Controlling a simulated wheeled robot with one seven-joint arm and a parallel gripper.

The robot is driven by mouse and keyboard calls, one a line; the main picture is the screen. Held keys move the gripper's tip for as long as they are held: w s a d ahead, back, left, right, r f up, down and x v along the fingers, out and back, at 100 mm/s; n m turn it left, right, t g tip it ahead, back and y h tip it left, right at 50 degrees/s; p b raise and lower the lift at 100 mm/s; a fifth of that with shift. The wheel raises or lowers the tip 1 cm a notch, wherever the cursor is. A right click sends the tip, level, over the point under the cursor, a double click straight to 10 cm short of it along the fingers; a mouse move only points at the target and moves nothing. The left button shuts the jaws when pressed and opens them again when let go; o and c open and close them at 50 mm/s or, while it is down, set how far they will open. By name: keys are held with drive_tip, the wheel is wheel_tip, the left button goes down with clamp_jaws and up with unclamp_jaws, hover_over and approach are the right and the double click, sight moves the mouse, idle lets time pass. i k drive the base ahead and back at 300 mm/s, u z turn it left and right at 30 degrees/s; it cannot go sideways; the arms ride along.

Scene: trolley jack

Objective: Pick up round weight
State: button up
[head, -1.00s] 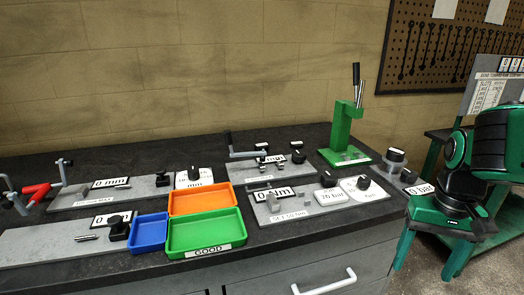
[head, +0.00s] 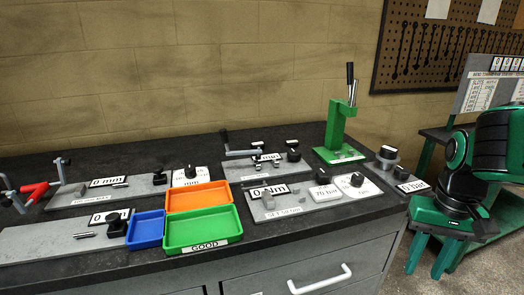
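A short round grey metal piece with a dark top (head: 387,157) stands at the right end of the dark bench, beside the "0 bar" sign. It is the closest match to the round weight, but it is small and I cannot be sure. My arm comes in at the right edge. My gripper (head: 428,262) hangs at its end, to the right of the bench and nearer to me than the round piece. Its two green fingers point down, apart, with nothing visible between them.
A green lever press (head: 339,135) stands behind the round piece, to its left. A panel with dials and signs (head: 310,205) lies in front. Orange, green (head: 180,240) and blue trays are at the middle. A green-framed stand (head: 485,235) is at the right.

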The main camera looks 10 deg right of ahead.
sight(254, 145)
drive_tip(key=k, duration=1)
drive_tip(key=z, duration=0.4)
drive_tip(key=i, duration=1.3)
drive_tip(key=u, duration=0.7)
drive_tip(key=i, duration=0.55)
drive_tip(key=u, duration=0.45)
